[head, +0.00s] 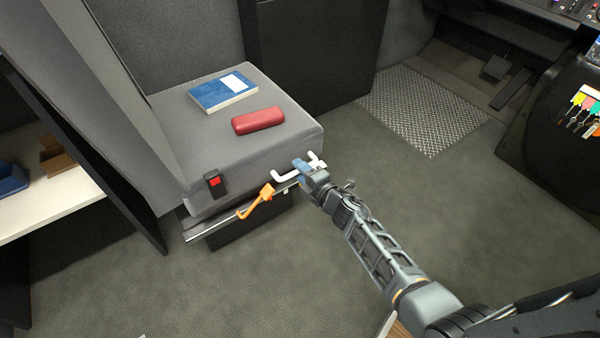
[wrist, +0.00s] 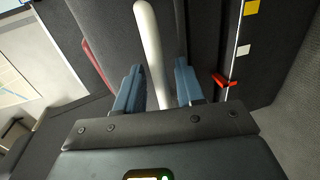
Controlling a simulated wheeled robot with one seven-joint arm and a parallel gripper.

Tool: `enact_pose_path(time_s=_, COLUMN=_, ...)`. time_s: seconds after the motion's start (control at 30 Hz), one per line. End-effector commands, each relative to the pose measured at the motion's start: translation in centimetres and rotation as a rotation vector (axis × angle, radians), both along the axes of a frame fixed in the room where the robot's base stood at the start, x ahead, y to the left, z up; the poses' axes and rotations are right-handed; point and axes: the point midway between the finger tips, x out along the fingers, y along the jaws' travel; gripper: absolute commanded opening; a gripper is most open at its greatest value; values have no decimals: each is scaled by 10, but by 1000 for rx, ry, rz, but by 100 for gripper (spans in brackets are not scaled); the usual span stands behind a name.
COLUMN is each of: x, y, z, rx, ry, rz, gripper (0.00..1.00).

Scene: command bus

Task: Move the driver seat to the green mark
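The grey driver seat (head: 275,95) stands left of centre in the head view, on a metal rail (head: 212,226). A white handle (head: 287,177) sticks out of its side near the front. An orange lever (head: 257,204) lies left of it. My gripper (head: 303,167) is at the white handle. In the wrist view the white handle (wrist: 151,50) runs between the two blue fingertips of my gripper (wrist: 158,82), with a gap on each side. A red pointer (wrist: 224,82) lies beside a strip with a white mark (wrist: 243,49) and a yellow mark (wrist: 251,7). No green mark is visible.
A blue book (head: 215,97) and a red case (head: 258,120) lie on the seat. A red buckle (head: 214,183) is at its rear side. A shelf (head: 50,205) stands behind on the left. Floor (head: 420,190) right of the seat is clear up to a metal plate (head: 422,105).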

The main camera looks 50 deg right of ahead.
Motion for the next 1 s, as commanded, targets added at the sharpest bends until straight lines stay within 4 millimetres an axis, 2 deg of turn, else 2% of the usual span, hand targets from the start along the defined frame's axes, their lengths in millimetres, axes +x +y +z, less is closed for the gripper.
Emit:
enact_pose_path(time_s=0.13, x=8, y=-2, z=-2, rx=0, ry=1, rz=-1, gripper=38)
enact_pose_path(time_s=0.4, x=8, y=-3, z=-2, rx=0, ry=1, rz=-1, gripper=37)
enact_pose_path(time_s=0.8, x=8, y=-2, z=-2, rx=1, ry=1, rz=-1, gripper=0)
enact_pose_path(time_s=1.0, x=8, y=-2, z=-2, rx=1, ry=1, rz=-1, gripper=0)
